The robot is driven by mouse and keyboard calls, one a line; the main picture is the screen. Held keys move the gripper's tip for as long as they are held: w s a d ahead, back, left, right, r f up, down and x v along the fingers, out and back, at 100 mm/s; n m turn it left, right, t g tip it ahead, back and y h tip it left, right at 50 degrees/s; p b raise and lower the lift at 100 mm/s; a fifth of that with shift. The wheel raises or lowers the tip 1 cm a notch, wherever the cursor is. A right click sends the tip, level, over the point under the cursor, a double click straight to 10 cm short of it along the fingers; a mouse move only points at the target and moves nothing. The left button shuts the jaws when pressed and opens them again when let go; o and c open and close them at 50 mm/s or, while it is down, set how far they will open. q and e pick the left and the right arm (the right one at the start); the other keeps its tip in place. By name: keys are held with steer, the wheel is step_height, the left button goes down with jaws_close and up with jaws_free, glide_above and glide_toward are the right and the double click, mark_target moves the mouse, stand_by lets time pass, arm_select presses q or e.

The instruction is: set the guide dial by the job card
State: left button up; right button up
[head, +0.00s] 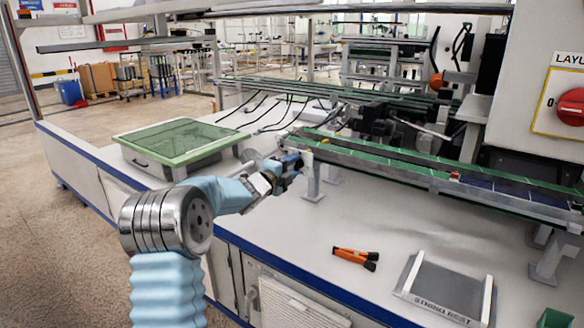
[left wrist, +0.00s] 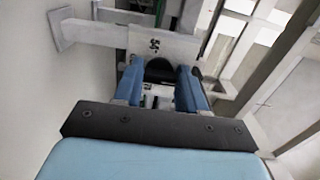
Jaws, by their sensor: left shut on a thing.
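My left gripper (head: 290,163) reaches in from the left to the near end of the green-topped rail (head: 335,144). In the left wrist view its two blue fingers (left wrist: 160,84) are closed around a dark rounded knob (left wrist: 159,69), which I take to be the guide dial. The knob sits in front of a pale plate (left wrist: 115,36) with small dark marks that I cannot read. The fingers hide the knob's sides, and its setting cannot be made out. In the head view the gripper covers the dial. I cannot make out a job card. My right gripper is not in view.
A green-topped tray (head: 180,140) stands on the bench at the left. An orange-and-black hand tool (head: 355,258) and a grey rest (head: 440,291) lie on the front right of the bench. A red rotary switch (head: 572,106) is on the machine. Bare bench lies around the tool.

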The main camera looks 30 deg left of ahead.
arm_select(q)
steer(key=n+p, duration=0.1)
steer(key=n, duration=0.5)
steer(key=n+p, duration=0.2)
steer(key=n, duration=0.4)
steer(key=n+p, duration=0.2)
steer(key=n, duration=0.4)
steer(key=shift+d+f, duration=0.2)
steer(key=shift+f, duration=0.05)
steer(key=shift+d+f+n+p, duration=0.1)
steer(key=shift+n+p, duration=0.55)
steer(key=shift+n, duration=1.25)
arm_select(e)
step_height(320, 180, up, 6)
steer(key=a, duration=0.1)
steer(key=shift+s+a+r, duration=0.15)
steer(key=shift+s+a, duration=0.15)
arm_select(q)
steer(key=o, duration=1.1)
steer(key=shift+c, duration=0.2)
